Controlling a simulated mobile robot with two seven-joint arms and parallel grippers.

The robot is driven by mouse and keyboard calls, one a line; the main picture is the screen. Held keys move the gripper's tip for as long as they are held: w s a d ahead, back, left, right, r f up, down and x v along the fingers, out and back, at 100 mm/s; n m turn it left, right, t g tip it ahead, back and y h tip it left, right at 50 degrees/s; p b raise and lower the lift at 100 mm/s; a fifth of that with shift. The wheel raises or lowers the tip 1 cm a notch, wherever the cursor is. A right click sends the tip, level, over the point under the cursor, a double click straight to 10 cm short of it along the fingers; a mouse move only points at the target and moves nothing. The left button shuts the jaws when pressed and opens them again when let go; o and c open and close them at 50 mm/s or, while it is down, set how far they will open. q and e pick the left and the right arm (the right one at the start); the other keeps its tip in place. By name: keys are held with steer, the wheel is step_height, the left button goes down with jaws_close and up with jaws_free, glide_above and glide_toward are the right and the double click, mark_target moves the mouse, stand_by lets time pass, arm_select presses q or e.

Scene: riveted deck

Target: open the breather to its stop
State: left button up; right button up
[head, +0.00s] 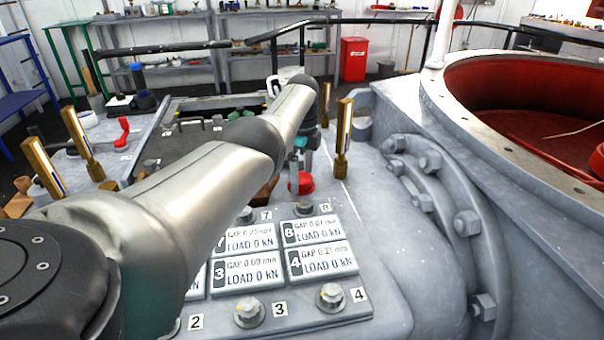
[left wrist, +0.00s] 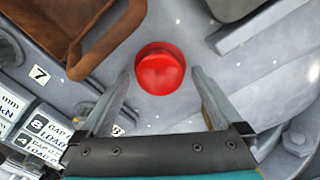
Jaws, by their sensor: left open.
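A round red cap (head: 301,184), which looks like the breather, sits on the grey deck behind the numbered plates. In the left wrist view the red cap (left wrist: 160,70) lies between and just beyond my fingertips. My left gripper (left wrist: 161,76) is open, with one finger on either side of the cap in the picture and visible space beside each. I cannot tell how far above the cap the fingertips are. In the head view my left arm hides most of the gripper. My right gripper is in neither view.
Label plates (head: 318,231) and numbered bolts (head: 330,297) lie in front of the cap. A brass post (head: 343,140) stands to its right, near a large bolted flange (head: 425,190). A brown object (left wrist: 85,35) lies close beside the cap in the left wrist view.

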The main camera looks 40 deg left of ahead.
arm_select(q)
steer(key=c, duration=1.4)
steer(key=shift+o, duration=0.2)
steer(key=shift+n, duration=0.3)
